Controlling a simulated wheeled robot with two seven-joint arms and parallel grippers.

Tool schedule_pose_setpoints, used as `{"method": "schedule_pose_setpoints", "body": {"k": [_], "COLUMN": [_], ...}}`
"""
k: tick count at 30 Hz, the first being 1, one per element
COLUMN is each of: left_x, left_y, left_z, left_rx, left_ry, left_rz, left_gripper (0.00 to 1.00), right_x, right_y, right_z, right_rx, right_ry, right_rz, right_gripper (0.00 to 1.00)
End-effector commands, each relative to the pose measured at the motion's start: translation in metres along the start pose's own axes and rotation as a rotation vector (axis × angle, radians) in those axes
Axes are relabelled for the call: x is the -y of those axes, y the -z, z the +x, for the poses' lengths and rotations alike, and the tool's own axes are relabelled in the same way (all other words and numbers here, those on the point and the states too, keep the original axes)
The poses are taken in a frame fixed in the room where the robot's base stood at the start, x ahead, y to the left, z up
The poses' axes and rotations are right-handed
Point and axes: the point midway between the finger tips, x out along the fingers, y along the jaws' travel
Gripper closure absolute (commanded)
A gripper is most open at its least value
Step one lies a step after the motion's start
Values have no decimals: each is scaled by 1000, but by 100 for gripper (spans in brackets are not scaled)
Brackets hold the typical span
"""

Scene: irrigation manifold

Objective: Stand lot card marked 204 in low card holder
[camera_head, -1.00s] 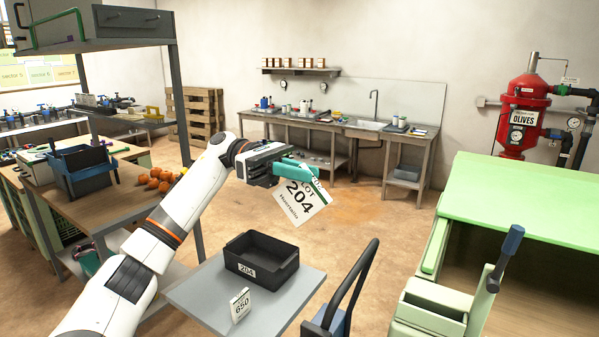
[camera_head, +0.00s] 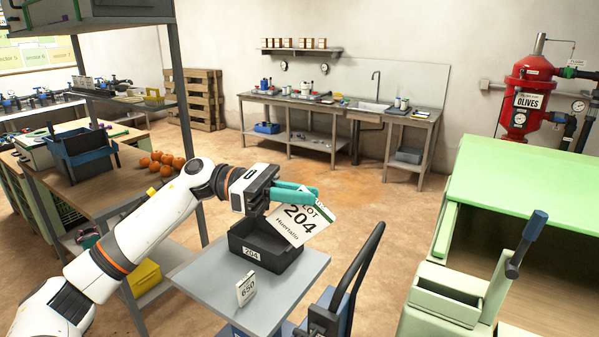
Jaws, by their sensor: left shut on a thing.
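My left gripper (camera_head: 293,190), with teal fingers, is shut on the white lot card marked 204 (camera_head: 301,218). The card has a green top edge and hangs tilted in front of my fingers. In the picture it overlaps the right rear of a black bin (camera_head: 273,262) labelled 204, standing on a small grey table (camera_head: 215,281). Whether card and bin touch cannot be told. A small white card marked 650 (camera_head: 246,288) stands at the table's front; any holder under it is too small to tell. My right gripper is not in view.
A green bench (camera_head: 540,200) and a light green box (camera_head: 446,299) are at the right. A wooden shelf bench with orange fruit (camera_head: 162,162) is at the left. The floor behind is clear.

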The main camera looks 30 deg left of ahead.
Motion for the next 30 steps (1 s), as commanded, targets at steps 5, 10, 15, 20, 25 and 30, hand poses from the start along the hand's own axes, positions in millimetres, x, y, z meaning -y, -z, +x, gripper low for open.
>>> {"method": "schedule_pose_setpoints", "body": {"k": [5, 10, 15, 20, 25, 30], "left_x": [-17, -31, -45, -60, -72, -83], "left_y": [-31, -56, -81, -106, -128, -148], "left_z": [5, 10, 15, 20, 24, 28], "left_rx": [5, 4, 4, 6, 4, 2], "left_ry": [144, 276, 411, 549, 672, 786], "left_rz": [-7, -7, -7, -6, -3, -2], "left_gripper": [100, 100, 100, 100, 100, 100], "right_x": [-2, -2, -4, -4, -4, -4], "right_y": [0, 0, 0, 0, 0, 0], "right_z": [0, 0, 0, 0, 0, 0], "right_rx": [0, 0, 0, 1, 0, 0], "right_ry": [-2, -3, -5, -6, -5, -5], "right_rz": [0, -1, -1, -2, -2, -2], "right_gripper": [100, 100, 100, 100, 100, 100]}}
